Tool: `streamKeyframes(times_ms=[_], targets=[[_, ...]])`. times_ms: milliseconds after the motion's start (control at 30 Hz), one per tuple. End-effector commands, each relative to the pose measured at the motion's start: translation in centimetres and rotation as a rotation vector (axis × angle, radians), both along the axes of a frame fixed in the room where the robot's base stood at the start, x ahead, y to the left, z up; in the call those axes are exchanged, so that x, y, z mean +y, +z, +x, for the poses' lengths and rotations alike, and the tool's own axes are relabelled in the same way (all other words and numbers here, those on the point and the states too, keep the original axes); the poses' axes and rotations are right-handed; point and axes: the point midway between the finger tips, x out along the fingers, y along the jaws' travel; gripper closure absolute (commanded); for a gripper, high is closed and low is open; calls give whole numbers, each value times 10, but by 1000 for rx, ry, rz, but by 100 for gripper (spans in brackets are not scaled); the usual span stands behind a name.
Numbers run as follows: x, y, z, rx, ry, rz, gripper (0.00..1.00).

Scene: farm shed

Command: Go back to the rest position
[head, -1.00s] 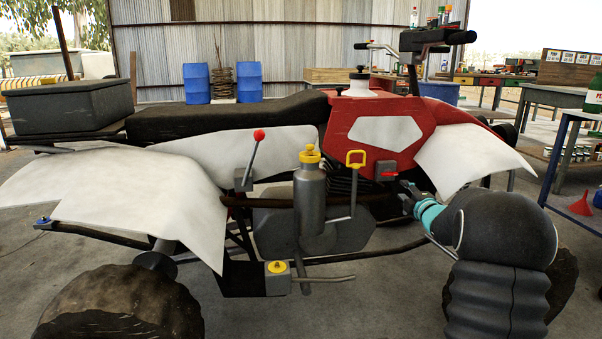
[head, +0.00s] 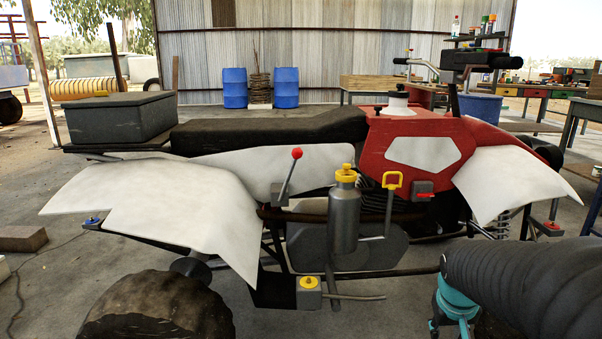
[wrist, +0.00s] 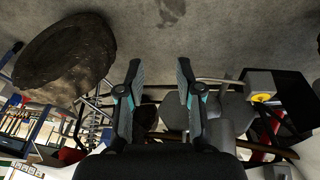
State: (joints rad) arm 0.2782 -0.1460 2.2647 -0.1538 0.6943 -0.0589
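My gripper (wrist: 160,75) is open in the wrist view, its two fingers wide apart with nothing between them. In the head view my arm reaches in at the lower right, and I cannot make out the fingertips there. The quad bike (head: 425,150), red and white, stands in front of me. On its near side are a red-knobbed lever (head: 290,172), a grey canister with a yellow cap (head: 345,215), a yellow T-handle (head: 392,181) and a small red valve handle (head: 425,195). My arm is apart from these in the head view.
A dark tyre (head: 155,305) is at the lower left, and a front wheel (wrist: 65,55) is close in the wrist view. Blue barrels (head: 235,88) stand by the back wall. Concrete floor (head: 60,290) is open at the left.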

Motion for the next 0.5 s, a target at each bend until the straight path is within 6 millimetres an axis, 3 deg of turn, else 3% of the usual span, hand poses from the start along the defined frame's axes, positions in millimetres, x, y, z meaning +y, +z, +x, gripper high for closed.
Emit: streamKeyframes(times_ms=[33,100,300,500], targets=[[16,14,-19,6,-11,25,65],[36,24,-43,20,-25,60,65],[82,53,-100,17,-8,128,65],[112,87,-132,-80,66,144,65]])
